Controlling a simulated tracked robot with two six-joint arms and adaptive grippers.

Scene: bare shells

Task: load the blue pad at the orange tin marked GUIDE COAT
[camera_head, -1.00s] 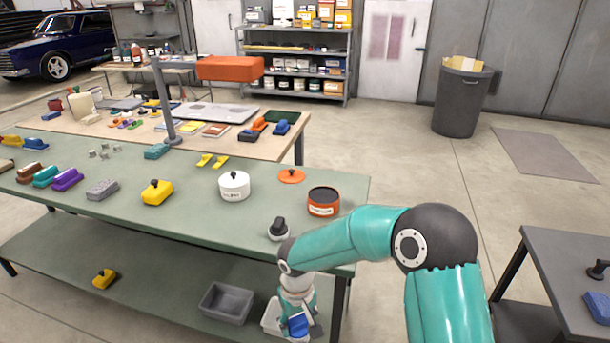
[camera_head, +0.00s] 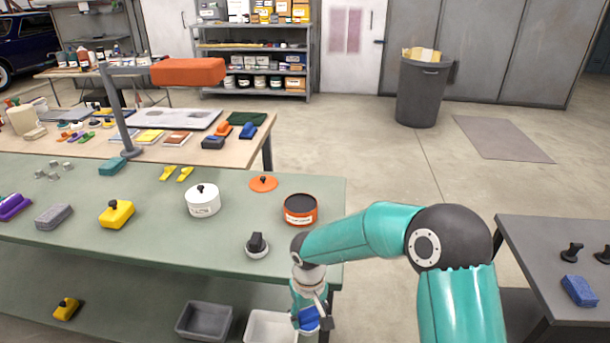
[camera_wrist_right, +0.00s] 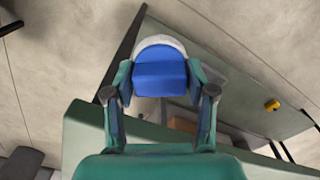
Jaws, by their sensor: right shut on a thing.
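The orange tin (camera_head: 300,214) stands upright on the green bench near its right end. It is open, with a dark inside and a white label too small to read well. An orange lid with a black knob (camera_head: 263,184) lies on the bench left of it. My right gripper (camera_head: 313,318) is shut on the blue pad (camera_head: 309,317), below the bench top by its right end and in front of the tin. In the right wrist view the blue pad (camera_wrist_right: 160,78) sits between both fingers, with a pale rim beyond it. My left gripper is out of view.
A white lidded tin (camera_head: 203,203), a dark-knobbed pale object (camera_head: 257,246) and a yellow block (camera_head: 116,214) share the green bench (camera_head: 160,248). Grey (camera_head: 204,322) and white (camera_head: 270,327) trays sit low. A grey table (camera_head: 560,240) with another blue block (camera_head: 579,291) stands right.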

